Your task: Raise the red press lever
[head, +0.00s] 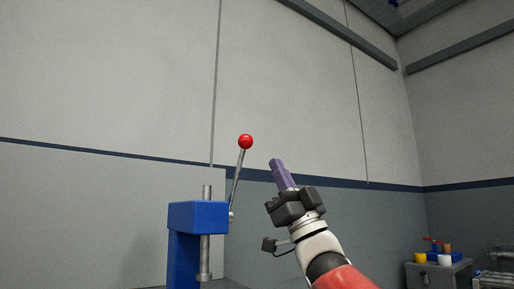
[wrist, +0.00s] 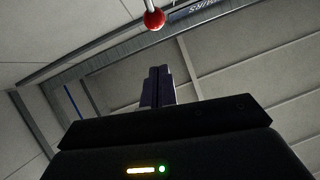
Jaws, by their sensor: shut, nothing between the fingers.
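The red press lever shows in the head view as a red ball knob (head: 245,142) on a thin metal rod (head: 236,180), slanting up and slightly right from the blue press (head: 198,216). The lever stands raised, its knob above the press head. My gripper (head: 276,163) is to the right of the knob, a little lower in the picture, with its purple fingers pointing up and shut with nothing between them. The wrist view shows the fingers (wrist: 158,72) together, with the red knob (wrist: 154,19) beyond their tips and apart from them in the picture.
A grey cabinet (head: 436,277) at the lower right carries a yellow cup (head: 420,258), a white cup (head: 444,260) and a red-handled item (head: 431,240). Metal pipes (head: 494,281) lie at the right edge. The space above my gripper is open up to the grey wall.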

